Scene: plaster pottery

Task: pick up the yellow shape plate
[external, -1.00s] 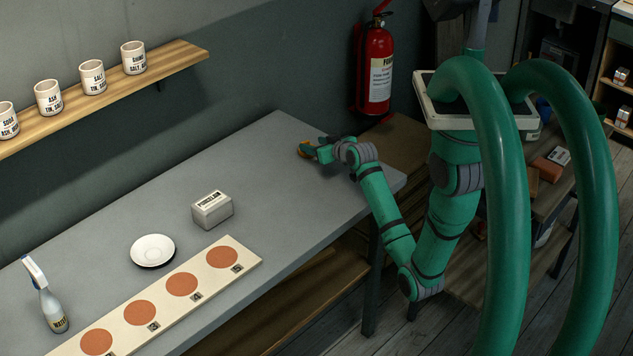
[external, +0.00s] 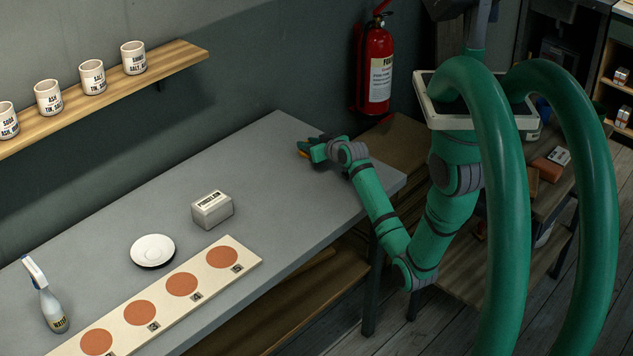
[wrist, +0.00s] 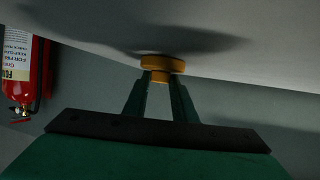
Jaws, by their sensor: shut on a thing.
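The yellow shape plate (wrist: 163,64) shows in the wrist view as a thick yellow disc with a narrower part below it. My gripper (wrist: 160,82) has its two fingers shut on that narrower part. The disc casts a shadow on the grey tabletop; I cannot tell whether it touches the surface. In the external view my gripper (external: 304,150) is low over the far right end of the grey table (external: 270,150). Only a sliver of the yellow plate (external: 303,154) shows there, the rest hidden by my gripper.
A red fire extinguisher (external: 376,70) hangs on the wall behind the table's right end. A porcelain box (external: 212,211), a white saucer (external: 153,250), a board with orange discs (external: 222,257) and a spray bottle (external: 52,308) stand further left. The table between is clear.

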